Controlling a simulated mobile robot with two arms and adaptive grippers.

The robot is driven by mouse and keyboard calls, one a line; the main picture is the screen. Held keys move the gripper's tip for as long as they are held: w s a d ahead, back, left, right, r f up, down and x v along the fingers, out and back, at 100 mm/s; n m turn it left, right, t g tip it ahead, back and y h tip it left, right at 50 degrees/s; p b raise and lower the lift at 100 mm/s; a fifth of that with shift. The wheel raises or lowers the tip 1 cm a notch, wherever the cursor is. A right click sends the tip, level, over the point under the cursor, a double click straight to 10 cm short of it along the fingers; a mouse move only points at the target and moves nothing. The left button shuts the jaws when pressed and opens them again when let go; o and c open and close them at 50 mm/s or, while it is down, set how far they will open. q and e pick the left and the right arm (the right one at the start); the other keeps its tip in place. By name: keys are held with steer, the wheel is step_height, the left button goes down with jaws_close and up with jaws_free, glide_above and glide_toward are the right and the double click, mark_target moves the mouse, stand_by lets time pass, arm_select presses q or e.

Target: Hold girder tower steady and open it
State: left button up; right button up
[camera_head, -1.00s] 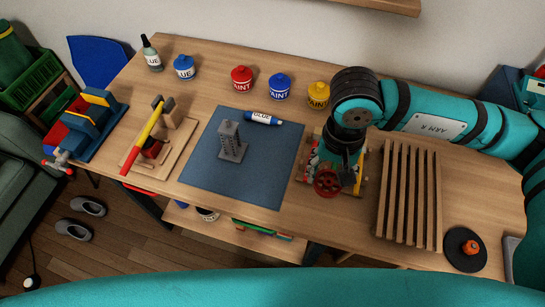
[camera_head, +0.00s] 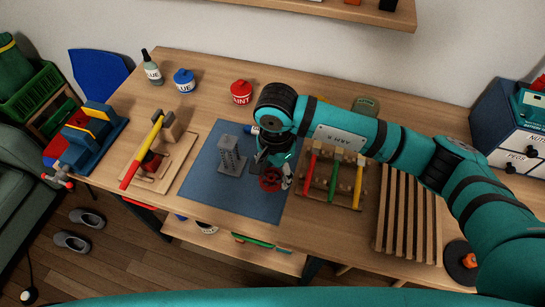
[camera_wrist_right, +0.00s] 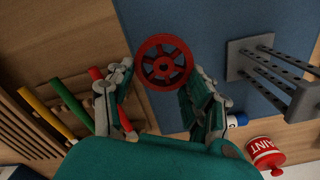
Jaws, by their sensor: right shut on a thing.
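The grey girder tower (camera_head: 230,155) stands upright on the blue mat (camera_head: 247,203). It also shows at the upper right of the right wrist view (camera_wrist_right: 243,62), partly cut off by the frame edge. My right gripper (camera_head: 274,176) is shut on a red spoked wheel (camera_head: 269,183) and holds it over the mat, just right of the tower and apart from it. In the right wrist view, the wheel (camera_wrist_right: 163,62) sits between the fingertips (camera_wrist_right: 160,78). My left gripper is not in view.
A rack with red, green and yellow handled tools (camera_head: 333,186) lies right of the mat, beside a slatted wooden rack (camera_head: 407,212). A hammer board (camera_head: 160,160) lies to the left. A red paint pot (camera_head: 241,92) stands behind. A blue-and-white glue tube (camera_head: 251,129) is mostly hidden.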

steer(key=w, duration=0.3)
steer(key=w+p, duration=0.1)
steer(key=w, duration=0.1)
steer(key=shift+a+f, duration=0.15)
steer(key=shift+a, duration=0.1)
steer(key=shift+f, duration=0.3)
step_height(320, 180, down, 2)
steer(key=shift+f+p, duration=0.2)
steer(key=shift+p, duration=0.6)
steer(key=shift+f, duration=0.35)
steer(key=shift+w, duration=0.1)
steer(key=shift+f+b, duration=0.15)
steer(key=shift+b, duration=0.15)
steer(key=o, duration=1.3)
